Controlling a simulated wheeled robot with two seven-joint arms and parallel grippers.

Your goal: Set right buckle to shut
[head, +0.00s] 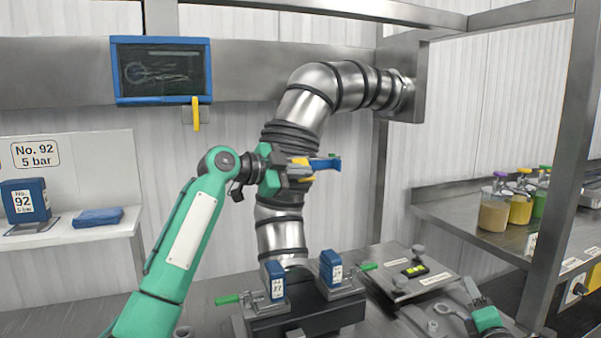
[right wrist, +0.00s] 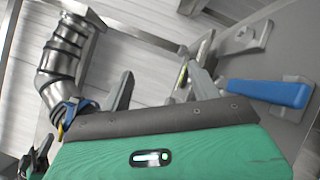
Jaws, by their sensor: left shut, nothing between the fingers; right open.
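The right buckle (head: 368,266) is a clamp with a green lever beside the right blue block (head: 330,268). Its lever sticks out to the right, nearly level. My right gripper (head: 468,298) is at the lower right of the head view, apart from the buckle. In the right wrist view it is open and empty (right wrist: 160,78). I cannot make out the right buckle in that view. My left gripper (head: 302,178) is shut and empty, up in front of the steel pipe near a blue and yellow handle (head: 325,162).
The left buckle (head: 228,300) has its green lever out to the left, beside another blue block (head: 273,280). A steel plate with knobs (head: 410,270) lies between the right buckle and my right gripper. A blue bar (right wrist: 265,92) is close beside the right gripper.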

